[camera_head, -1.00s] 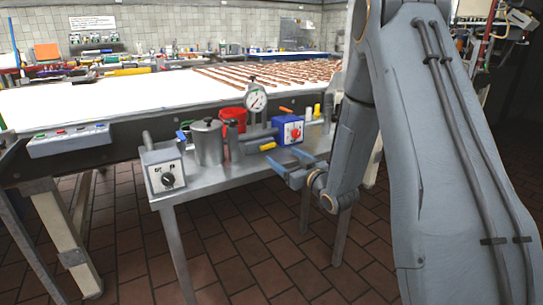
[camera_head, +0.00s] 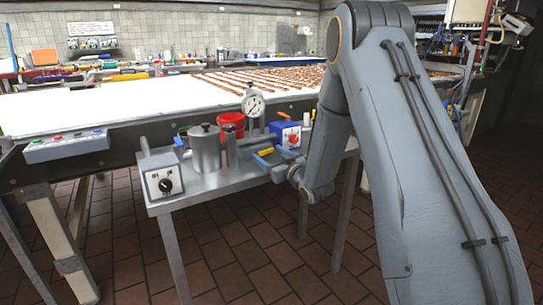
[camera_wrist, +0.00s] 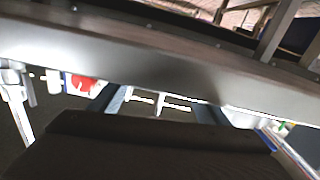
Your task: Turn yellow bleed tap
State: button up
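The yellow tap handle (camera_head: 266,152) is a small bar at the front of the metal side table, beside the grey cylinders. My gripper (camera_head: 270,159) is at the table's front edge, right at the handle in the picture. Its two fingers stand apart in the wrist view (camera_wrist: 158,108), with nothing clearly held between them. I cannot tell whether they touch the handle or straddle it. The tap's body is partly hidden by my gripper, and I cannot make out the handle in the wrist view.
A pressure gauge (camera_head: 252,103), a grey pot (camera_head: 205,148), a red bucket (camera_head: 232,120), a blue box with red dial (camera_head: 287,134) and a white knob box (camera_head: 162,178) crowd the side table (camera_head: 213,187). A long white conveyor (camera_head: 80,108) stands behind. Tiled floor lies in front.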

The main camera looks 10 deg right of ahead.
jog(key=c, duration=0.9)
jog(key=shift+f+m, duration=0.1)
jog(key=shift+m, duration=0.6)
jog(key=o, duration=1)
jog(key=shift+o, duration=0.2)
jog(key=shift+s+d, duration=0.1)
jog(key=v, duration=0.7)
jog(key=shift+s, duration=0.25)
jog(key=shift+d, duration=0.1)
